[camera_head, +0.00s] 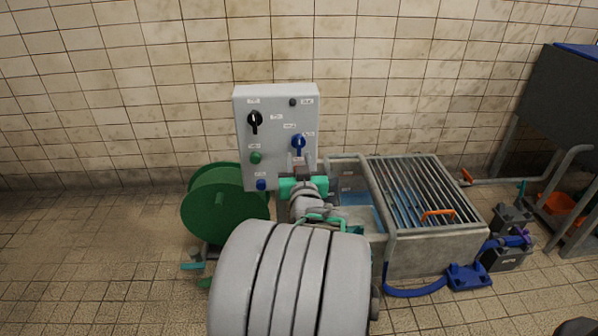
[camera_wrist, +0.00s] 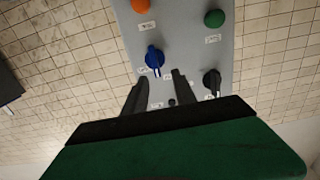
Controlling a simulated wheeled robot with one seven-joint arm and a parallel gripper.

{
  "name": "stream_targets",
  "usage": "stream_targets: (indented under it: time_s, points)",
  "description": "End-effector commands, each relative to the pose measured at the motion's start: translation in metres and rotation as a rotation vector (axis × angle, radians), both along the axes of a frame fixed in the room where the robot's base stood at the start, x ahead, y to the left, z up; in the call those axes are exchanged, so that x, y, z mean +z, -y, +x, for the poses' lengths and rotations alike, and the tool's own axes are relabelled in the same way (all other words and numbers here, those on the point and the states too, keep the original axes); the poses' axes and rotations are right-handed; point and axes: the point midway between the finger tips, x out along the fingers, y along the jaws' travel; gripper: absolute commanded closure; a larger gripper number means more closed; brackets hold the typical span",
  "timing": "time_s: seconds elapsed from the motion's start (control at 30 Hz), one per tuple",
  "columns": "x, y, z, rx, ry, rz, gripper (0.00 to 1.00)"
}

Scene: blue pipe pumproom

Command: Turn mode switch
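A grey control panel (camera_head: 276,176) stands against the tiled wall. It carries a black rotary knob (camera_head: 255,120) at upper left and a blue rotary knob (camera_head: 298,142) at right. Their labels are too small to read, so I cannot tell which is the mode switch. My gripper is in front of the panel's lower right. In the wrist view, my gripper (camera_wrist: 158,77) is open and empty, its two black fingers apart. The blue knob (camera_wrist: 154,58) appears between and just beyond the fingertips, with no visible contact. The black knob (camera_wrist: 211,82) is right of the fingers.
The panel also has a green button (camera_head: 256,158), a blue button (camera_head: 261,184) and an orange button (camera_wrist: 141,5). A green reel (camera_head: 213,205) stands at lower left. A metal basin with a grate (camera_head: 420,190) stands right of my arm. The wall above the panel is clear.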

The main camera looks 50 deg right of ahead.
Motion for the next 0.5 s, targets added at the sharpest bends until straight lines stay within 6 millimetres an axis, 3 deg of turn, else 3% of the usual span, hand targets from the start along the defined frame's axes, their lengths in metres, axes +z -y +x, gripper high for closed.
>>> stream_targets:
  time_s: [0.1, 0.5]
  points:
    - [0.001, 0.012, -0.001, -0.019, 0.015, -0.016, 0.67]
    - [0.002, 0.06, 0.044, -0.015, 0.015, -0.015, 0.67]
